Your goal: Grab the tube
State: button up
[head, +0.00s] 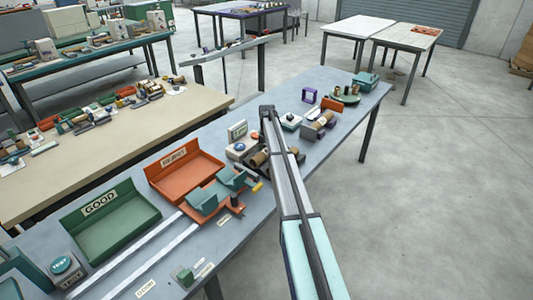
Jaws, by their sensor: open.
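Brown cylinders that look like cardboard tube or rolls (258,159) lie among dark machine parts near the middle of the blue-grey bench (222,248). A silver bar with a teal lower part, which looks like my own arm, crosses in front and hides part of them. I cannot tell which piece is a finished tube. A cradle with teal blocks on an orange base (205,204) stands at the end of two pale rails, and no tube shows on it. My gripper's fingers cannot be made out.
A green GOOD tray (112,238) and an orange REJECT tray (190,183) look empty. A TEST button box (65,269) is at lower left. Open floor lies to the right.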

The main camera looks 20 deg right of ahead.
jog(key=c, duration=1.3)
jog(key=shift+r, duration=0.1)
